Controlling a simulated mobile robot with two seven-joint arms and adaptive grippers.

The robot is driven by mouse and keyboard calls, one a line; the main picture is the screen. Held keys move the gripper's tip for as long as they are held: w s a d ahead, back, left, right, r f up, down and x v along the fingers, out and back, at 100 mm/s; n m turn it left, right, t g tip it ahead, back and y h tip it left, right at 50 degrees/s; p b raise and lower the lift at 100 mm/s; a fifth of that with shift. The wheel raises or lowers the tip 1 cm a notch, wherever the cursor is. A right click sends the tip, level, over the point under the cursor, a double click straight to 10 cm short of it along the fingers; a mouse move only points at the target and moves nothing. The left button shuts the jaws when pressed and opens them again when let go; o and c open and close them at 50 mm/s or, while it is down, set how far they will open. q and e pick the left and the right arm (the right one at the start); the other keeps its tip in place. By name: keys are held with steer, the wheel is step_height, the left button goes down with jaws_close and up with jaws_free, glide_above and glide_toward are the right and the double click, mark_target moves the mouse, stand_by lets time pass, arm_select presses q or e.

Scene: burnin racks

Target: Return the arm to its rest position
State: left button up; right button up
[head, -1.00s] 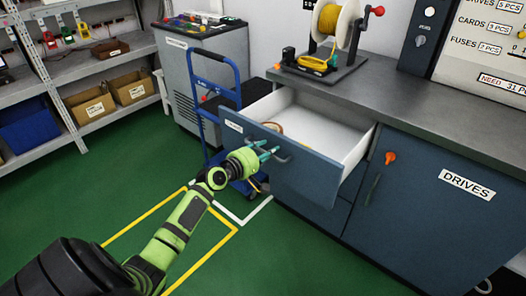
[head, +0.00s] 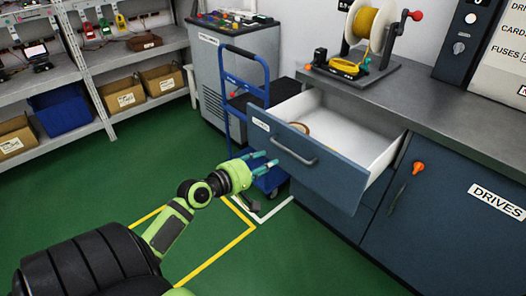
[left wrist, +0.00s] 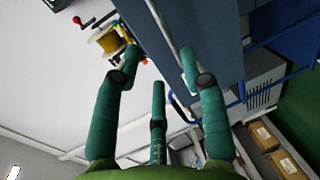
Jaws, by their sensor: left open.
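My left arm comes in from the lower left in the head view. Its green gripper (head: 262,162) is open and empty, with teal fingers apart. It is in front of and left of the open drawer (head: 335,172), clear of the drawer's grey handle (head: 293,148). In the left wrist view the open fingers (left wrist: 160,80) spread in front of the blue drawer front (left wrist: 205,40), with nothing held between them. The drawer is pulled out from the workbench; a small round tan item (head: 300,128) lies inside. My right gripper is not in view.
A blue hand cart (head: 245,85) stands just behind the gripper, beside a grey cabinet (head: 222,65). The workbench (head: 440,110) carries a yellow spool (head: 373,25). Shelves (head: 75,75) with bins stand at the back left. Green floor between is open.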

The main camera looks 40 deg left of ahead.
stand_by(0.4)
arm_select(q)
steer(key=s+d+f+m+g+y+p, duration=0.15)
steer(key=s+f, duration=0.25)
steer(key=f, duration=0.6)
steer(key=s+d+f+m+g, duration=0.1)
steer(key=s+f+m+g, duration=0.25)
steer(key=f, duration=0.65)
steer(key=s+d+f+m+g+y+p, duration=0.15)
steer(key=s+f, duration=0.25)
steer(key=f, duration=0.6)
steer(key=s+d+f+m+g, duration=0.2)
steer(key=s+d+f+m, duration=0.2)
steer(key=s, duration=0.5)
steer(key=s+d+f+m+g+h+p, duration=0.1)
steer(key=s+d+f+m+g, duration=0.2)
steer(key=s, duration=0.7)
steer(key=s+d+f+m+g+p, duration=0.1)
steer(key=s+d+f+m+g, duration=0.2)
steer(key=s+d+f+m, duration=0.3)
steer(key=s+d+f, duration=0.1)
steer(key=s+f, duration=0.1)
steer(key=s, duration=0.2)
steer(key=shift+s+f+h, duration=0.15)
steer(key=shift+f+h, duration=0.15)
